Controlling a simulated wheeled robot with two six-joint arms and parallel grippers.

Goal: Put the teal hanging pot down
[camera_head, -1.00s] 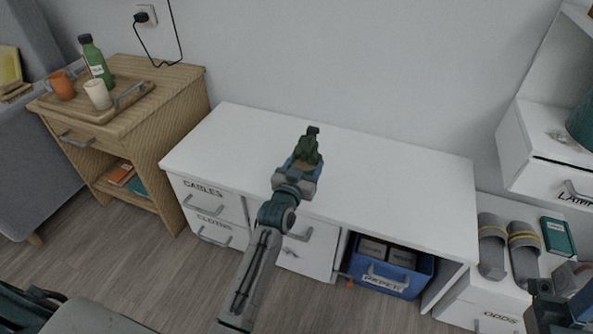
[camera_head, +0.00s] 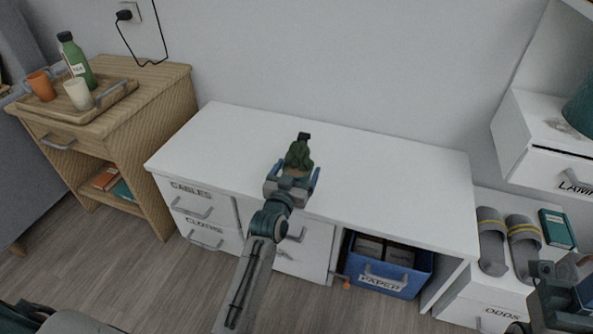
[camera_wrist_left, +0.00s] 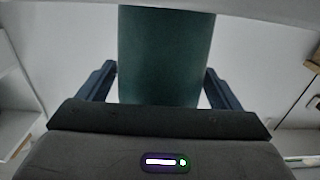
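The teal hanging pot (camera_wrist_left: 165,60) fills the middle of the left wrist view, between my two fingers. In the head view it shows from above as a dark green leafy shape (camera_head: 299,155) with a black piece at its far end, over the white desk (camera_head: 390,165).
The desk top around the pot is clear. A blue paper bin (camera_head: 385,282) stands in the open bay below. At right are grey slippers (camera_head: 491,240) and a teal book (camera_head: 556,229). At left a wooden cabinet (camera_head: 140,125) carries a tray with a bottle and cups.

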